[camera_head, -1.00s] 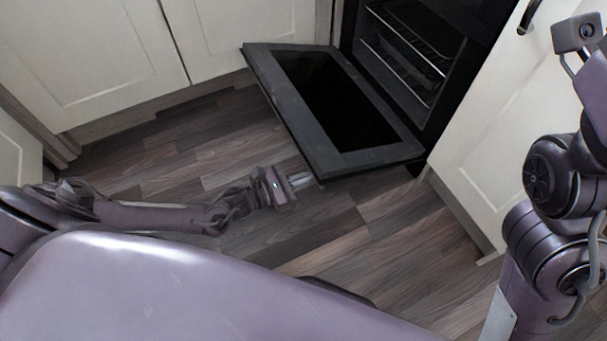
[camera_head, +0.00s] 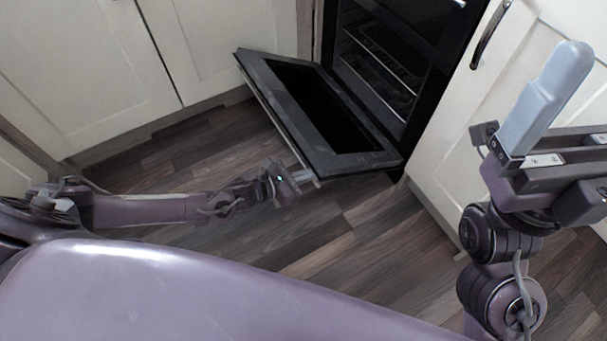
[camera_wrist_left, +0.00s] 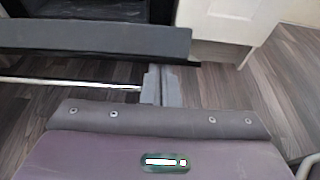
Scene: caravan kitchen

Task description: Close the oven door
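The dark oven door (camera_head: 372,160) hangs open in the head view, tilted outward from the black oven (camera_head: 412,45). Its handle bar (camera_head: 272,112) runs along the outer edge and shows as a pale bar in the left wrist view (camera_wrist_left: 70,84). My left gripper (camera_head: 303,178) is at the near outer corner of the door. In the wrist view its grey fingers (camera_wrist_left: 162,86) are together, beside the bar's end and under the door edge (camera_wrist_left: 95,40); contact is unclear. My right gripper (camera_head: 545,95) is raised at the right, away from the door, with only one finger clearly visible.
Cream cabinets flank the oven, at the left (camera_head: 80,60) and at the right (camera_head: 450,130), the right one with a dark handle (camera_head: 490,35). Wire racks (camera_head: 380,62) are inside the oven. The wood floor (camera_head: 320,245) before the door is clear.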

